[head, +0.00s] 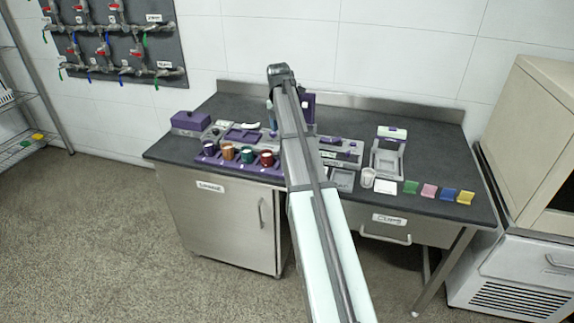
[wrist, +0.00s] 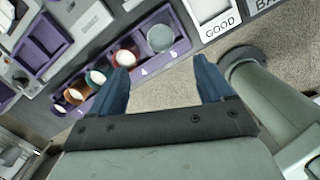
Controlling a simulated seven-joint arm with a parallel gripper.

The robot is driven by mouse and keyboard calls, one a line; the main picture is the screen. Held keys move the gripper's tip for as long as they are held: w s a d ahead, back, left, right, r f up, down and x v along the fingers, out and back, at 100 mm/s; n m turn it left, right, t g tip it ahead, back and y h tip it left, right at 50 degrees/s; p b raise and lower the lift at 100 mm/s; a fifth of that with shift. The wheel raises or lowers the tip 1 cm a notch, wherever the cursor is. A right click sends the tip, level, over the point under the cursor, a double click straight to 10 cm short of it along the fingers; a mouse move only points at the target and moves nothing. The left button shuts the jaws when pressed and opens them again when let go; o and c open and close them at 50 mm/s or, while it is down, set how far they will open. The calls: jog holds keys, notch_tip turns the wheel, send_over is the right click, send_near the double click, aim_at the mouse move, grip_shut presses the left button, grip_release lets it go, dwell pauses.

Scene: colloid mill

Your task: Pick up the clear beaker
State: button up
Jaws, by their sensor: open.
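A small clear, whitish beaker (head: 367,177) stands upright near the table's front edge, right of a grey tray, in the head view. In the wrist view a round, pale grey-green vessel or well (wrist: 160,38) sits at the end of the purple rack (wrist: 182,47); I cannot tell whether it is a clear beaker. My gripper (wrist: 161,68) is open, with two blue fingers wide apart and nothing between them. The rack's end lies just beyond the fingertips in the picture. In the head view my arm hides the gripper and part of the rack.
The purple rack holds several coloured cups, including a red one (head: 266,159). A tray labelled GOOD (wrist: 221,25) lies beside it. Green (head: 411,187), pink, blue and yellow pieces line the front right edge. A grey stand (head: 388,158) is behind the beaker.

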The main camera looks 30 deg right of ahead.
jog(key=f, duration=0.4)
jog(key=d+f, duration=0.1)
jog(key=f, duration=0.8)
jog(key=shift+w+d+f, duration=0.25)
jog(key=shift+f, duration=0.05)
jog(key=c, duration=1.1)
jog(key=shift+r, duration=0.15)
